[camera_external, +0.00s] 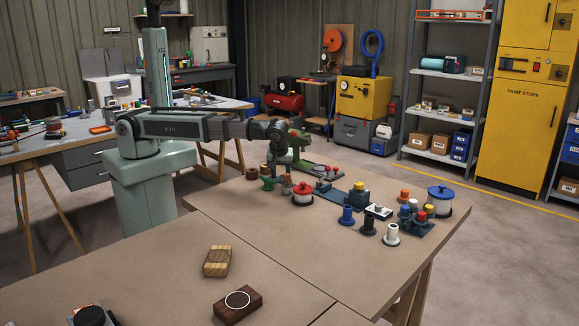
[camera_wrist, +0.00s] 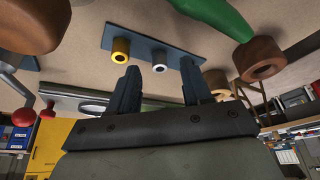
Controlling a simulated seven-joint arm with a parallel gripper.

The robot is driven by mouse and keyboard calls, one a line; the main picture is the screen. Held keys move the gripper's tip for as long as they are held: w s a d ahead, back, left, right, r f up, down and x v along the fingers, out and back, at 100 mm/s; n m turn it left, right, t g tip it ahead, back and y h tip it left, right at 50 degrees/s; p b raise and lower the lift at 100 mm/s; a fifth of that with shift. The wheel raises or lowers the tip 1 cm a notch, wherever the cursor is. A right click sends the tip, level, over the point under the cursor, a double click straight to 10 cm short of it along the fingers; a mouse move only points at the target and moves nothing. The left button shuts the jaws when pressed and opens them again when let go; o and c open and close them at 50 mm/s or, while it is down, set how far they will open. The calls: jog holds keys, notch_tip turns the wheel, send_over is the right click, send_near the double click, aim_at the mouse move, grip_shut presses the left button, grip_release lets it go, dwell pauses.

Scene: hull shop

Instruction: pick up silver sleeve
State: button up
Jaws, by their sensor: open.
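The silver sleeve (camera_wrist: 159,64) is a short, hollow grey tube on a blue plate (camera_wrist: 140,41), in the upper middle of the wrist view. A gold sleeve (camera_wrist: 120,49) stands beside it on the same plate. My gripper (camera_wrist: 161,72) is open and empty, and the silver sleeve shows between its two fingers in the picture. I cannot tell the exact gap between fingers and sleeve. In the external view my gripper (camera_external: 272,172) is low over the far left part of the table. I cannot make out the silver sleeve there.
In the wrist view a brown ring-shaped piece (camera_wrist: 259,60) and a green part (camera_wrist: 214,17) are at right. In the external view a red-knobbed spool (camera_external: 303,194), a blue spool (camera_external: 347,216) and a white spool (camera_external: 391,236) stand to the right.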

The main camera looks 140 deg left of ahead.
jog(key=shift+s+a+f, duration=0.2)
jog(key=shift+f, duration=0.4)
jog(key=shift+c, duration=0.4)
grip_shut()
